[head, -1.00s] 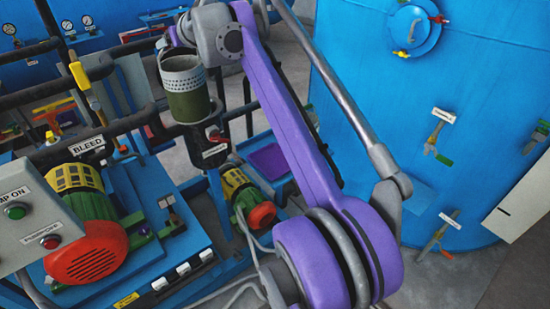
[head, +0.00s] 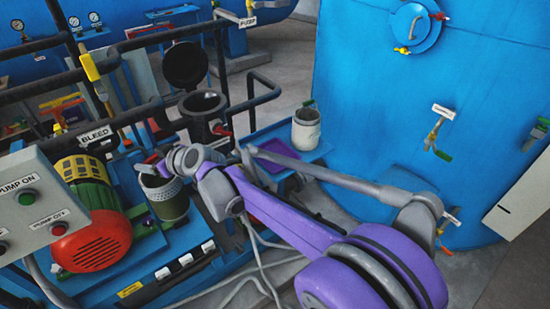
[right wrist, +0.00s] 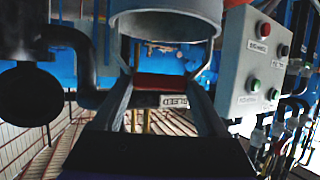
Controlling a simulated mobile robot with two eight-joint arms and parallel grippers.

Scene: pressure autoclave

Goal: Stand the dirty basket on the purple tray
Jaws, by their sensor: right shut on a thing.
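My right gripper (head: 160,168) is shut on the rim of the dirty basket (head: 168,200), a dark green-grey can with a pale perforated band near its top. The basket looks close to upright, held over the blue pump base. In the right wrist view its grey wall (right wrist: 165,20) fills the top between the fingers. The purple tray (head: 287,166) lies flat on a blue stand, right of and beyond the basket, and is partly hidden by my right arm. My left gripper is out of view.
The open black vessel (head: 203,106), its lid (head: 186,65) raised, stands behind the basket. A pale basket (head: 306,130) stands beside the tray. The red-ended pump motor (head: 92,240) is close on the left, behind a control box (head: 40,205). Black pipes run behind.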

